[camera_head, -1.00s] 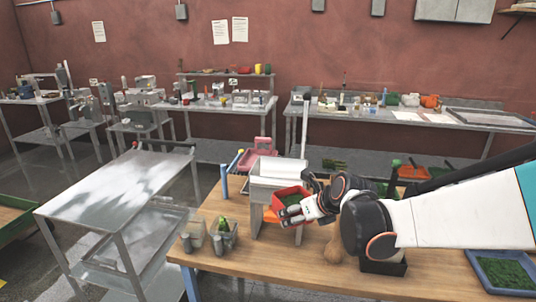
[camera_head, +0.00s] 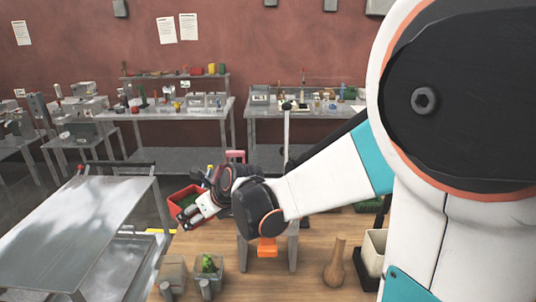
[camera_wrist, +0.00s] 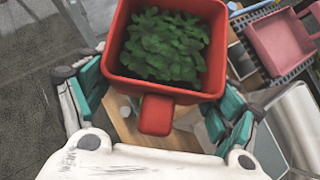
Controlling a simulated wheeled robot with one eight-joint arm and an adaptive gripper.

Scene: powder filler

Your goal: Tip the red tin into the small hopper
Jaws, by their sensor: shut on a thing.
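The red tin (camera_head: 181,201) is an open, square box with leafy green contents. My gripper (camera_head: 198,210) is shut on it and holds it above the left part of the wooden table, roughly upright. In the wrist view the tin (camera_wrist: 113,62) fills the upper middle, with its stubby red handle toward my gripper (camera_wrist: 155,100) and teal finger pads on both sides. The small hopper's stand (camera_head: 291,250), with an orange piece at its front, is right of the tin. My arm hides the hopper's upper part in the head view.
A wooden pestle-like thing (camera_head: 336,264) and a dark-based white box (camera_head: 374,255) stand to the right. A pink container (camera_wrist: 283,40) shows in the wrist view. A metal cart (camera_head: 75,235) stands left.

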